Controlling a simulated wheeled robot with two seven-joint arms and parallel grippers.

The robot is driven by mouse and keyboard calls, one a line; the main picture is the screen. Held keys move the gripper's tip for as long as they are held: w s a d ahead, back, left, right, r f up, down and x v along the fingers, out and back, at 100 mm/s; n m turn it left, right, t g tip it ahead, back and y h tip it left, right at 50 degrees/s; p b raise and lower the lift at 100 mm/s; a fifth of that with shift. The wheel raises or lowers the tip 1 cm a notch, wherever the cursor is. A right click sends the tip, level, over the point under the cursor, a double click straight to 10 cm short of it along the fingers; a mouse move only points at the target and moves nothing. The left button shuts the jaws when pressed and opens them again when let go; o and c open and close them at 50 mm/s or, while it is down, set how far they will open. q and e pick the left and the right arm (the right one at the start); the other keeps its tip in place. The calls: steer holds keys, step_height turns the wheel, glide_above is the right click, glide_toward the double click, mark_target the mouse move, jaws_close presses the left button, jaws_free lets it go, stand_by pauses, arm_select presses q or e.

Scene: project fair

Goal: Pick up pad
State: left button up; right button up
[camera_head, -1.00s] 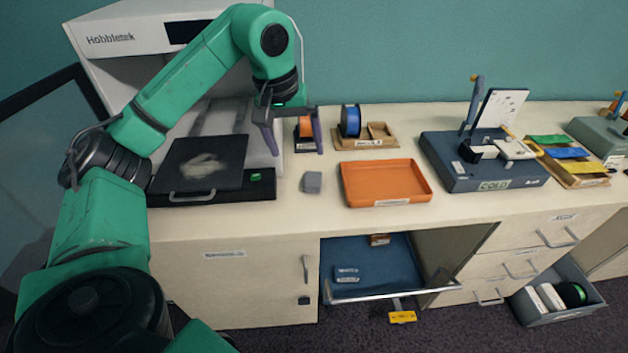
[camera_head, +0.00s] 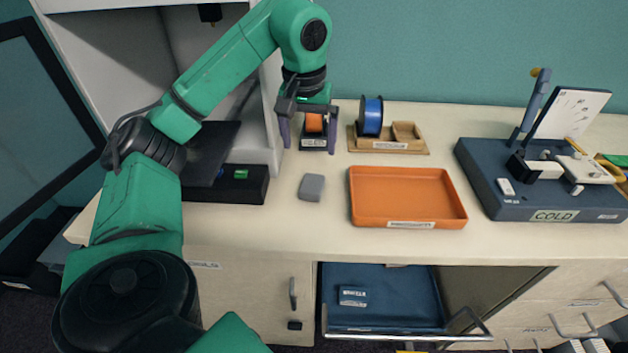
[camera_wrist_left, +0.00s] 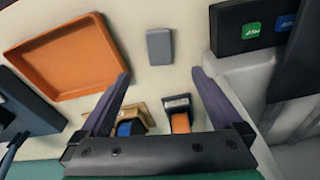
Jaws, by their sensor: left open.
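A small grey block (camera_head: 312,187), which looks like the pad, lies flat on the pale counter, left of the orange tray. It also shows in the left wrist view (camera_wrist_left: 159,46), upper middle, beyond the fingertips. My left gripper (camera_head: 309,150) is open and empty, pointing down above the counter. In the head view its fingertips appear just behind the pad. In the left wrist view the gap between the fingertips (camera_wrist_left: 161,73) lines up with the pad, which is apart from both fingers. My right gripper is not in view.
The orange tray (camera_head: 408,222) lies right of the pad. Behind stand an orange spool (camera_head: 314,123) and a blue spool (camera_head: 371,115). The black printer base (camera_head: 236,190) is close on the left. A blue drawer (camera_head: 385,308) stands open below. Counter around the pad is clear.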

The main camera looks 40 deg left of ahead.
arm_select(q)
steer(key=f, duration=0.1)
steer(key=f+b, duration=0.1)
steer(key=f, duration=0.3)
steer(key=shift+w+a, duration=0.15)
steer(key=shift+w, duration=0.15)
steer(key=f, duration=0.2)
steer(key=w+f, duration=0.1)
steer(key=f, duration=0.5)
steer(key=shift+w+a+f+p, duration=0.15)
steer(key=shift+a+p, duration=0.15)
steer(key=c, duration=1.4)
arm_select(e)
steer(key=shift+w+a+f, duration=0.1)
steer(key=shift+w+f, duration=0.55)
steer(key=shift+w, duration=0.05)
arm_select(q)
steer(key=shift+r, duration=0.2)
step_height(320, 180, up, 10)
step_height(320, 180, up, 10)
steer(key=p, duration=0.6)
glide_above(312, 183)
steer(key=shift+d+f, duration=0.1)
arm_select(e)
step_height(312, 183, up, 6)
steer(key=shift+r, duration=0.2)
